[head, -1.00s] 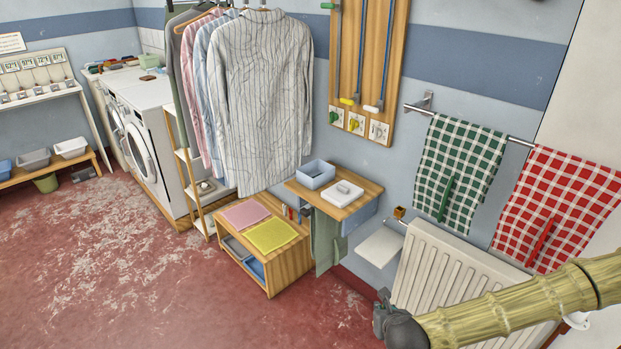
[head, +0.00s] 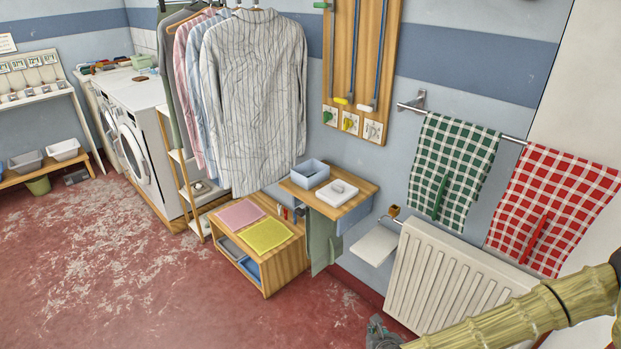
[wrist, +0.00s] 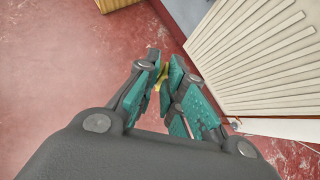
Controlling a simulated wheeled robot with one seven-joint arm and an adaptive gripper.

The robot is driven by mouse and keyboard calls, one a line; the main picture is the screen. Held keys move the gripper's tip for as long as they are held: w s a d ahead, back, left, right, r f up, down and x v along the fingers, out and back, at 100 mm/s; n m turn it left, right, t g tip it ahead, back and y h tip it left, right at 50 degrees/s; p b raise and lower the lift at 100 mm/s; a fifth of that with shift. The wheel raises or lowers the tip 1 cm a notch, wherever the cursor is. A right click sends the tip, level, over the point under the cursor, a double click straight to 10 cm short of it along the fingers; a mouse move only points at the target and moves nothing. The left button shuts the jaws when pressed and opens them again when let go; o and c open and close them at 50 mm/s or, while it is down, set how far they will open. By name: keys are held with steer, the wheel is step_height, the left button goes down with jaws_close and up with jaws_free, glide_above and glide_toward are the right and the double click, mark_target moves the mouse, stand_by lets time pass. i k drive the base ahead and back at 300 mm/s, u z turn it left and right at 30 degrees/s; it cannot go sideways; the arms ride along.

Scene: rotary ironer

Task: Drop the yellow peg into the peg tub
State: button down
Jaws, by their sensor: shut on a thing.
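My gripper (wrist: 163,85) has teal finger pads and is shut on the yellow peg (wrist: 158,78), which is mostly hidden between the pads. In the head view only part of my gripper (head: 380,336) shows at the bottom edge, low in front of the radiator, and the peg cannot be made out there. An open pale-blue tub (head: 312,182) stands on the small wooden wall shelf, apart from my gripper and further back. It looks like the peg tub, but its inside is too small to tell.
A white lidded box (head: 337,193) sits beside the tub. A small white flap (head: 374,246) juts out near the white radiator (head: 450,280). A low wooden cabinet (head: 287,265) with pink and yellow mats stands left of the shelf. The red floor at left is open.

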mark_target(318, 180)
steer(key=u, duration=0.3)
steer(key=k, duration=1)
steer(key=u, duration=1.4)
steer(key=i, duration=2.8)
steer(key=z, duration=1.05)
steer(key=i, duration=0.8)
steer(key=z, duration=0.85)
